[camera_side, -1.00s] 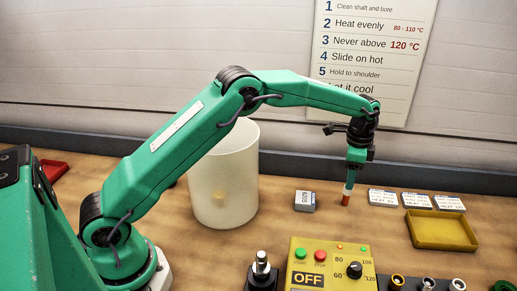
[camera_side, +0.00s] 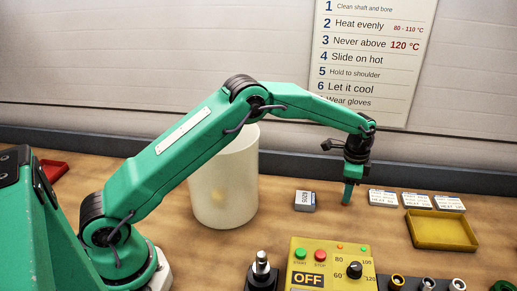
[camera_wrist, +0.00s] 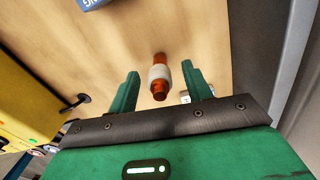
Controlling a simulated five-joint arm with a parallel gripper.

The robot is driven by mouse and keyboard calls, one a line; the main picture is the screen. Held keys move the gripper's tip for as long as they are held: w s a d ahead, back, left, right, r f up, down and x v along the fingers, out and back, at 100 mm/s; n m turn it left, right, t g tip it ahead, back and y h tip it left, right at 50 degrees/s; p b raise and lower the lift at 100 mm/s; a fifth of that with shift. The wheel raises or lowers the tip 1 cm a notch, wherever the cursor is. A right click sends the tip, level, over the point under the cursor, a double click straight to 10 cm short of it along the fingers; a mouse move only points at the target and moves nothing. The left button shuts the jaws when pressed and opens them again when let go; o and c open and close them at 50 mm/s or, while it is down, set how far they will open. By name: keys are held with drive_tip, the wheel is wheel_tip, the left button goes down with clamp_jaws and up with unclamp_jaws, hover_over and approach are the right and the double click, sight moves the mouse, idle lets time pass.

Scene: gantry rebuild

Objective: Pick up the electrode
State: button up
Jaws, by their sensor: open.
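The electrode (camera_wrist: 159,74) shows in the wrist view as a short copper-orange cylinder with a pale band around its middle. It is between the two green fingers of my gripper (camera_wrist: 160,69), with gaps visible on both sides, a narrower one on the right. My gripper is open. In the side view my gripper (camera_side: 347,195) points down, with its tips close to the wooden bench, and the electrode is hidden behind the fingers there.
A grey box (camera_side: 305,201) stands just left of my gripper. Several white boxes (camera_side: 382,197) and a yellow tray (camera_side: 442,231) are to the right. A white cylindrical bin (camera_side: 225,180) stands behind my arm. A yellow control box (camera_side: 331,265) is in front.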

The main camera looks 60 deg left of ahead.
drive_tip(key=shift+f, duration=1.4)
clamp_jaws()
